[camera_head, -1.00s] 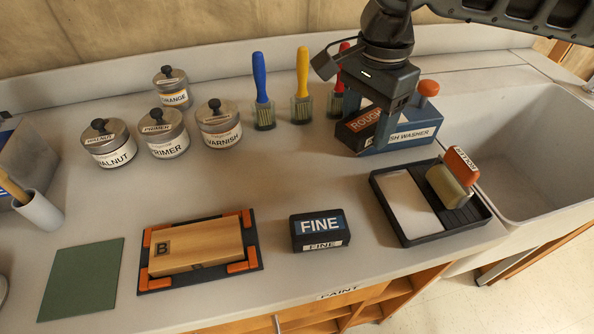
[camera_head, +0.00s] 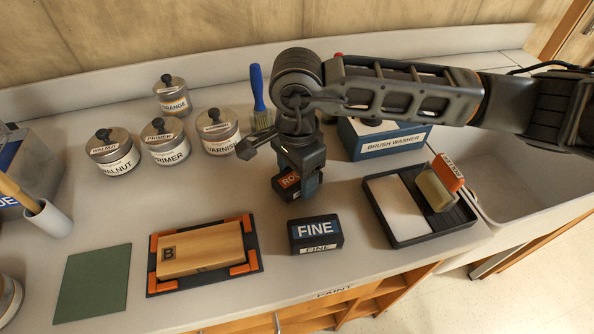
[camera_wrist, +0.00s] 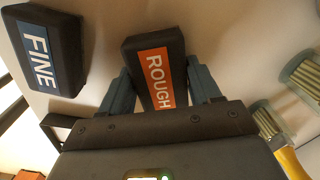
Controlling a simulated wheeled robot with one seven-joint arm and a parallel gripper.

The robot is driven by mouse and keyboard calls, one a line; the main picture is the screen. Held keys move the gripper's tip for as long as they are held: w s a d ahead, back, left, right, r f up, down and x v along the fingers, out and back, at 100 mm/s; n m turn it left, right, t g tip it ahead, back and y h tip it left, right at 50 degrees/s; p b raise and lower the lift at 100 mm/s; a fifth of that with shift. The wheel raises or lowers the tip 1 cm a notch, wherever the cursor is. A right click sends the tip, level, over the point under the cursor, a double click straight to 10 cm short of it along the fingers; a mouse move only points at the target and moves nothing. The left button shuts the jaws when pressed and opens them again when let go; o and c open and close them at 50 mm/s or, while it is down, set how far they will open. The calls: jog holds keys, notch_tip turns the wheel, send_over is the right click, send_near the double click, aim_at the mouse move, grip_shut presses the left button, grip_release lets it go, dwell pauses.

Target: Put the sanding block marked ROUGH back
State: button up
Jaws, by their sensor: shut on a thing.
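The sanding block marked ROUGH (camera_head: 287,184) is dark with an orange label. It also shows in the wrist view (camera_wrist: 157,78), between the two fingers. My gripper (camera_head: 298,188) is shut on it, behind the FINE block in the head view. My arm hides much of the ROUGH block there, and I cannot tell whether it touches the counter. The sanding block marked FINE (camera_head: 316,235) has a blue label and sits on the counter near the front edge. It also shows at the upper left of the wrist view (camera_wrist: 46,50).
A wooden block marked B (camera_head: 200,250) lies in an orange-cornered holder, with a green sheet (camera_head: 94,284) to its left. A black tray (camera_head: 432,232) with a roller stands right of FINE. The brush washer (camera_head: 388,141), labelled jars and brushes stand behind. The sink is far right.

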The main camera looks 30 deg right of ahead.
jog(key=shift+f+b, duration=0.25)
jog(key=shift+b, duration=0.05)
jog(key=o, duration=1)
jog(key=shift+r, duration=0.1)
notch_tip(320, 180, up, 12)
jog(key=shift+r+b, duration=0.15)
jog(key=shift+b, duration=0.7)
